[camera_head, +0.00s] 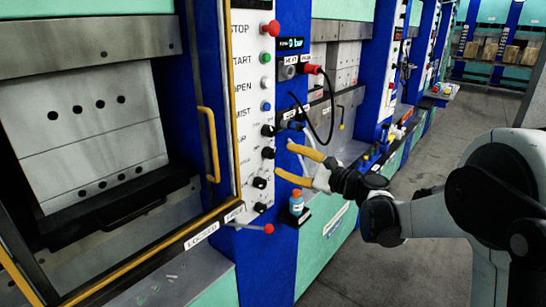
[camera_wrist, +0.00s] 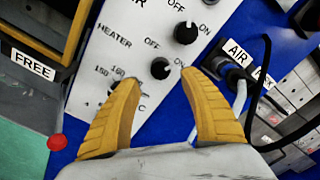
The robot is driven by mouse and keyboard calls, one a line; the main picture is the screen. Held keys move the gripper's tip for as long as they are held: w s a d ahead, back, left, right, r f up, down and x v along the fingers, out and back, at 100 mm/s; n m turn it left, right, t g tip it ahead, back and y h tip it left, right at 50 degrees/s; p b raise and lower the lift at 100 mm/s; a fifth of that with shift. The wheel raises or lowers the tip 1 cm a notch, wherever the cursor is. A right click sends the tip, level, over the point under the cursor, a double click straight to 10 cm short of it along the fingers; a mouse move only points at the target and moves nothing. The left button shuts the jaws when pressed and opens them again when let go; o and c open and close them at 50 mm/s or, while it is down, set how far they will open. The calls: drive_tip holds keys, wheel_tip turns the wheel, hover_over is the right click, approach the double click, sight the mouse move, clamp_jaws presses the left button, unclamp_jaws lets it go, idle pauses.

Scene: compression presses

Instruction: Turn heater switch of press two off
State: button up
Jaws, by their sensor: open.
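In the wrist view the heater switch (camera_wrist: 160,68) is a black knob on a white panel (camera_wrist: 108,52), with HEATER printed to its left and OFF and ON above it. Its exact pointer position is too small to tell. My gripper (camera_wrist: 160,80) is open, with its yellow fingertips on either side of the knob's lower edge. I cannot tell whether they touch it. In the head view my gripper (camera_head: 284,160) reaches in from the right to the press's white control panel (camera_head: 248,100). No press number is readable.
Another black OFF/ON knob (camera_wrist: 186,32) sits just above. A temperature dial with 150 and 160 marks is partly hidden by the left finger. Cables (camera_head: 325,115) hang from the blue column behind my gripper. A small orange-capped bottle (camera_head: 296,203) stands below. A red-knobbed lever (camera_head: 268,228) sticks out.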

sight(274, 155)
drive_tip(key=b+x, duration=0.1)
drive_tip(key=x, duration=0.4)
drive_tip(key=shift+w+a, duration=0.15)
drive_tip(key=shift+w, duration=0.1)
clamp_jaws()
